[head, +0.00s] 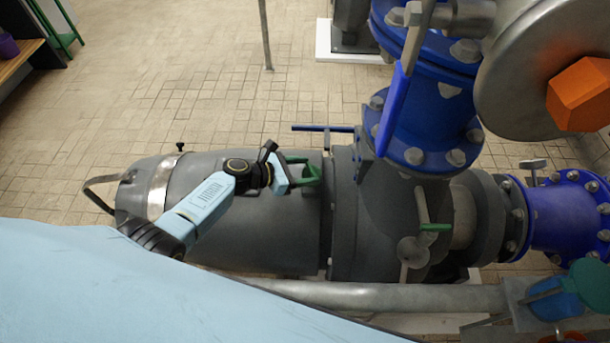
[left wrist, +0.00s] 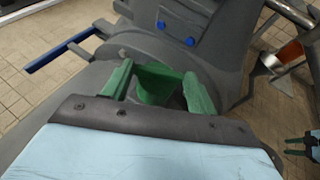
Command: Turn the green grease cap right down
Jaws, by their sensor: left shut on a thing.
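The green grease cap (left wrist: 157,85) sits on the grey pump housing and shows in the left wrist view between my fingers. My left gripper (left wrist: 158,92) has a green finger on each side of it and is shut on it. In the head view my left gripper (head: 304,172) is on top of the housing, and its fingers largely hide the cap. At the right edge of the left wrist view, what looks like my right gripper (left wrist: 291,146) shows small, with its two green fingers apart and nothing seen between them.
The grey motor and pump body (head: 270,235) lies under my left arm. A blue lever (head: 322,128) sticks out behind the gripper. Blue flanged pipe (head: 425,115) rises to its right.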

